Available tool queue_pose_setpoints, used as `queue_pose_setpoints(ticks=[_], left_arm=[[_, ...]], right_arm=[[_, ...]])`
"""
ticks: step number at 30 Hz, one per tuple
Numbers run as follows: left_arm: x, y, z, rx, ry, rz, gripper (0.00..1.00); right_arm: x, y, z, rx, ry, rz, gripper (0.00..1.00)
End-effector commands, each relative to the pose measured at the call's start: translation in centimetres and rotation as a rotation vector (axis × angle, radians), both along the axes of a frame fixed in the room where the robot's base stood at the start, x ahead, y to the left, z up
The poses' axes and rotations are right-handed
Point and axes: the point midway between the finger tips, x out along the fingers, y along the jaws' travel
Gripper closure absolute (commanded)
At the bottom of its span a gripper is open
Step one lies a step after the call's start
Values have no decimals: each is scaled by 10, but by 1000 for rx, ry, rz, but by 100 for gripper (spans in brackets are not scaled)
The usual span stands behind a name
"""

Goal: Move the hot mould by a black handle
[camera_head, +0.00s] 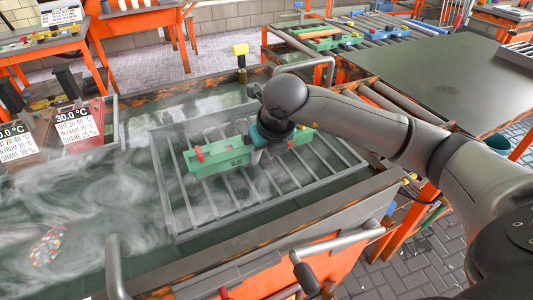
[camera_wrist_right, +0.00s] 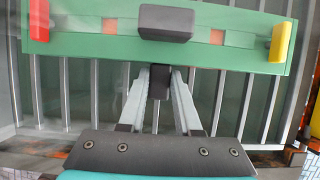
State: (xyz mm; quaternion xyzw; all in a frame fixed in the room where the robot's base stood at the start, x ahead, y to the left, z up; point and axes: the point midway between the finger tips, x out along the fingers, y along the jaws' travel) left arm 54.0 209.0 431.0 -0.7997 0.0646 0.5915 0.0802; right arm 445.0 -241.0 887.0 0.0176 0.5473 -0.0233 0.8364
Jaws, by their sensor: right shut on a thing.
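The long green mould (camera_head: 222,160) lies over the slatted grey rack (camera_head: 180,205) in the tank, partly hidden by my right arm. The mould (camera_wrist_right: 90,42) spans the top of the right wrist view, with a red handle (camera_wrist_right: 39,18) at its left end, a yellow one (camera_wrist_right: 279,42) at its right and a black handle (camera_wrist_right: 165,22) in the middle. My right gripper (camera_wrist_right: 158,78) is shut on the black handle; the grip itself is partly hidden. In the head view the right gripper (camera_head: 262,145) is at the mould's middle. My left gripper is not in view.
The water tank (camera_head: 100,195) is hazy, with several coloured bits (camera_head: 47,245) at lower left. Temperature signs (camera_head: 75,128) stand at left. A grey bent rail (camera_head: 343,240) runs along the front edge. A dark table (camera_head: 440,75) stands at back right.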

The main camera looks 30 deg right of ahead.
Motion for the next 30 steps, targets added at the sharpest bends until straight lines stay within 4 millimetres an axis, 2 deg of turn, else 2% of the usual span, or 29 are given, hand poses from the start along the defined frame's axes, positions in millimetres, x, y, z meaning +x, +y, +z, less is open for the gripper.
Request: queue_pose_setpoints(ticks=[1, 27, 28, 30], left_arm=[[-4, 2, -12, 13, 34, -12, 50], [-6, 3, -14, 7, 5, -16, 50], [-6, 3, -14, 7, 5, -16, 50], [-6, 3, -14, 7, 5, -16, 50]], right_arm=[[2, 0, -4, 2, -12, 0, 100], [2, 0, -9, 3, -9, 0, 100], [2, 0, -9, 3, -9, 0, 67], [2, 0, -10, 2, -8, 0, 59]])
